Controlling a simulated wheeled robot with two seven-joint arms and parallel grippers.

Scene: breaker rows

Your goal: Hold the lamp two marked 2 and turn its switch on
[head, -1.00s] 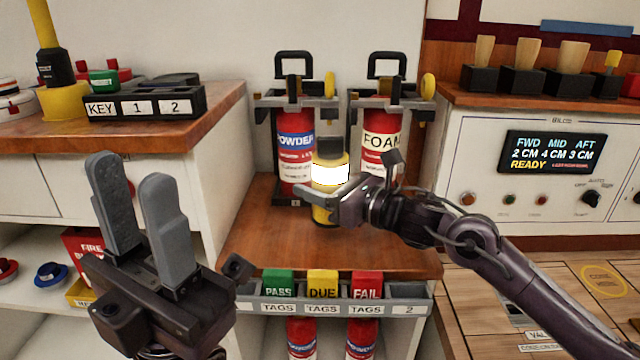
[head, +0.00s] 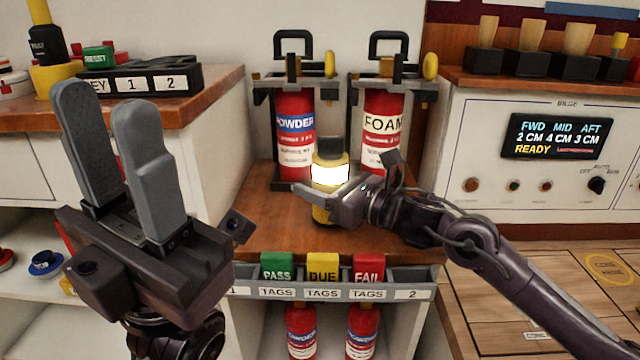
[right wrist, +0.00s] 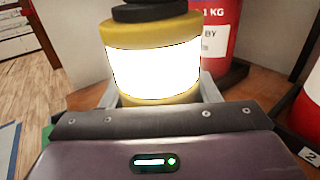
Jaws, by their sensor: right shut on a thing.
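The lamp (head: 330,174) is a yellow cylinder with a black top and a glaring white band; no number on it can be read. My right gripper (head: 340,203) is shut around its lower body and holds it upright in front of the bottles. In the right wrist view the lamp (right wrist: 152,66) stands between the two fingers. I cannot tell whether its base touches the wooden top. No switch on it can be made out. My left gripper (head: 103,110) is open and empty, fingers up, to the left of the lamp.
A powder bottle (head: 295,150) and a foam bottle (head: 383,118) stand in brackets behind the lamp. A tag tray (head: 240,292) runs along the wooden top's (head: 270,235) front edge. A key box (head: 165,100) is at left, a bilge panel (head: 480,150) at right.

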